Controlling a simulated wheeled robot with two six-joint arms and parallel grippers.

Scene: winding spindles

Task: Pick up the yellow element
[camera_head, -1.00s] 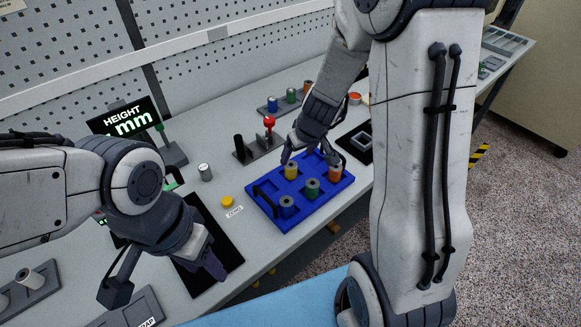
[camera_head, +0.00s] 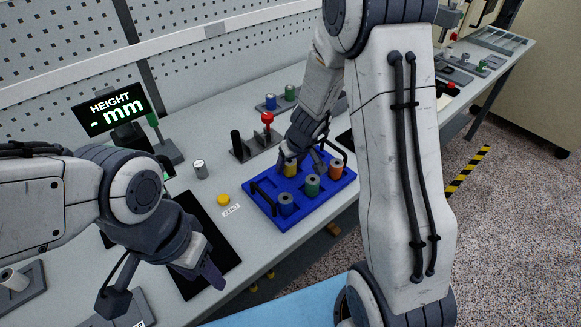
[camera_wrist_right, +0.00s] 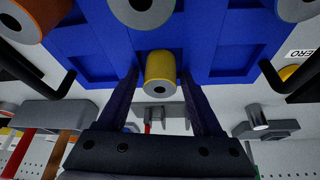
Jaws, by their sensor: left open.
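The yellow element (camera_head: 290,169) is a small cylinder with a hole in its end, standing in the back row of the blue tray (camera_head: 272,224). In the right wrist view the yellow element (camera_wrist_right: 160,67) lies between the two fingers of my right gripper (camera_wrist_right: 161,80), with a gap on each side. In the head view my right gripper (camera_head: 302,160) is low over the tray at the yellow element, its fingers partly overlapping it. My left gripper (camera_head: 210,272) is open and empty over the black mat at left, well away from the tray.
Green (camera_head: 312,185), blue (camera_head: 286,204) and orange (camera_head: 337,168) elements stand in the same tray, which has black handles. Behind it is a fixture with a red knob (camera_head: 267,118). A yellow button (camera_head: 223,199) and the height display (camera_head: 117,112) are to the left.

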